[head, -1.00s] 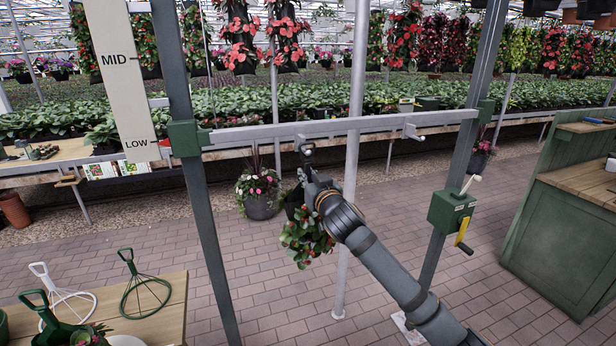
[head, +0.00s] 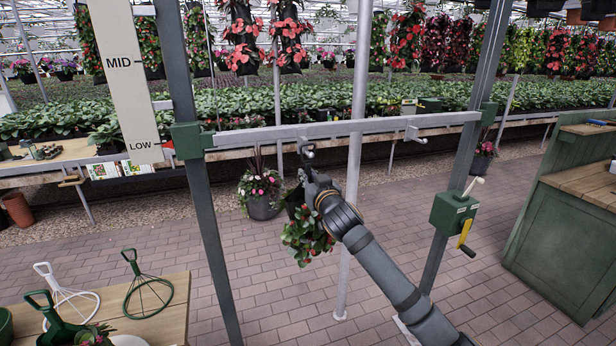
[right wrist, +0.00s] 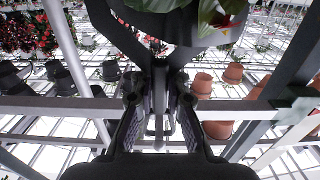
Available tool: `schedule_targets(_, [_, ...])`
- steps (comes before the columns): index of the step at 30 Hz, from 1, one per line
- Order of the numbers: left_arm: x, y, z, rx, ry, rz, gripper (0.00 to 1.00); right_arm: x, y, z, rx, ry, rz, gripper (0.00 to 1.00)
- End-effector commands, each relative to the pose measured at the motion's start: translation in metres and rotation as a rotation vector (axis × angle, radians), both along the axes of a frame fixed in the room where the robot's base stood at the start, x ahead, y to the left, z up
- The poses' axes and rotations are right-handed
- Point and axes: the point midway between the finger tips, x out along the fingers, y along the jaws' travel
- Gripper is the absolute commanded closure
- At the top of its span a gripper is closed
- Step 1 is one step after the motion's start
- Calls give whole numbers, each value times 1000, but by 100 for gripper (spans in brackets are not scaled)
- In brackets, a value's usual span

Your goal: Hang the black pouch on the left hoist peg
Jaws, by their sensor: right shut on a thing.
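The black pouch (head: 293,203), with a red-flowered leafy plant (head: 307,238), hangs below my right gripper (head: 306,172) in the head view. That gripper is shut on the pouch's upper part, just below the left hoist peg (head: 304,142) on the grey crossbar (head: 350,126). In the right wrist view, the right gripper (right wrist: 160,105) has a dark hanger part between its fingers, and a grey peg shows close by. I cannot tell whether the hanger touches the peg. The pouch body is largely hidden. My left gripper is not in view.
The right peg (head: 412,134) is bare. Green-collared posts flank the crossbar; a crank box (head: 453,213) sits on the right post. A wooden table (head: 160,310) with wire hangers stands at lower left, a green counter (head: 560,230) at right. The brick floor between is open.

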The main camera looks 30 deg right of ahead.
Motion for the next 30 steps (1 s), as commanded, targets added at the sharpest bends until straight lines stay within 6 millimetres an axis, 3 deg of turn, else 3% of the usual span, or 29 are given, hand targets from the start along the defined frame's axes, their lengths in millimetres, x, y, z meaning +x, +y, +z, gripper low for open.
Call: schedule_targets(30, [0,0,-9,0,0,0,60,1,1,-10,-3,-8,2,100])
